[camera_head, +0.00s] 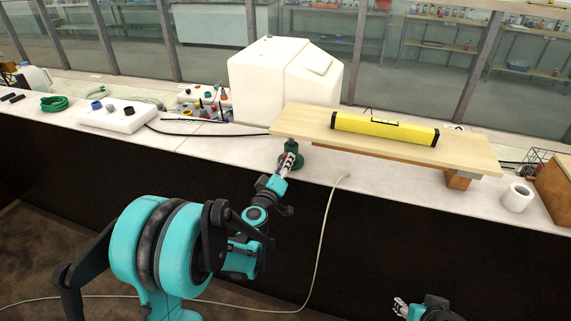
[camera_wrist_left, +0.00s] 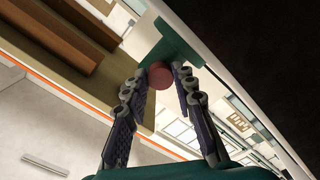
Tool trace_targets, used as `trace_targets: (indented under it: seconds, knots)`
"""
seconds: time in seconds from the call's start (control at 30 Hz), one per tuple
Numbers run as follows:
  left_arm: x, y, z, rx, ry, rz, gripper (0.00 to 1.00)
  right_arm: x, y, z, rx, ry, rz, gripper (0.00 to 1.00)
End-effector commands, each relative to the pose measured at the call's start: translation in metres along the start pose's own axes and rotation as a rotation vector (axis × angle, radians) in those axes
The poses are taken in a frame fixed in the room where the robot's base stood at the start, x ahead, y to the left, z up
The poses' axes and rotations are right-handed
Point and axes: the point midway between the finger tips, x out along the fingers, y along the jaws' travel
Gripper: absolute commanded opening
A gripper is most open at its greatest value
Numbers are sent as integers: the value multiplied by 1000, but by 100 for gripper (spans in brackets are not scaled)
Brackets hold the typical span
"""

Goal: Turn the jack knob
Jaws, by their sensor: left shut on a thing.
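The green jack (camera_head: 295,152) stands near the bench's front edge, under the left end of a wooden board (camera_head: 460,155). My left gripper (camera_head: 287,164) reaches it from the front and hides part of it. In the left wrist view, the reddish round jack knob (camera_wrist_left: 172,77) sits between the fingertips of my left gripper (camera_wrist_left: 165,80), in front of the green jack body (camera_wrist_left: 178,45). The fingers are closed on the knob. My right gripper (camera_head: 400,306) is low at the bottom edge, away from the bench; its finger opening is too small to judge.
A yellow spirit level (camera_head: 385,129) lies on the board, whose right end rests above a wooden block (camera_head: 459,180). A white tank (camera_head: 265,82) stands behind. A white control box (camera_head: 119,116) is at left, a white roll (camera_head: 517,197) at right. A cable (camera_head: 325,220) hangs over the front edge.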

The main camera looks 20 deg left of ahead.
Motion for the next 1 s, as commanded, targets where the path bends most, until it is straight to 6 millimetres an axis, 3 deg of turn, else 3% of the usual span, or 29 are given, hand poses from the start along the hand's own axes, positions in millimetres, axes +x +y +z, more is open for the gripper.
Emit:
trace_targets:
  seconds: [0.03,0.07,0.1,0.13,0.53,1.0]
  knots:
    - [0,0,1,0,-2,1,0,0,0,0,0,0,0,40]
    - [-1,0,1,0,-2,1,34,0,0,0,0,0,0,40]
    - [-1,0,1,0,-2,1,44,0,0,0,0,0,0,40]
    - [0,0,1,0,-2,1,47,0,0,0,0,0,0,40]
    - [-6,0,0,-1,0,0,47,0,0,0,0,0,0,40]
    - [-72,0,1,-1,-1,1,47,0,0,0,0,0,0,40]
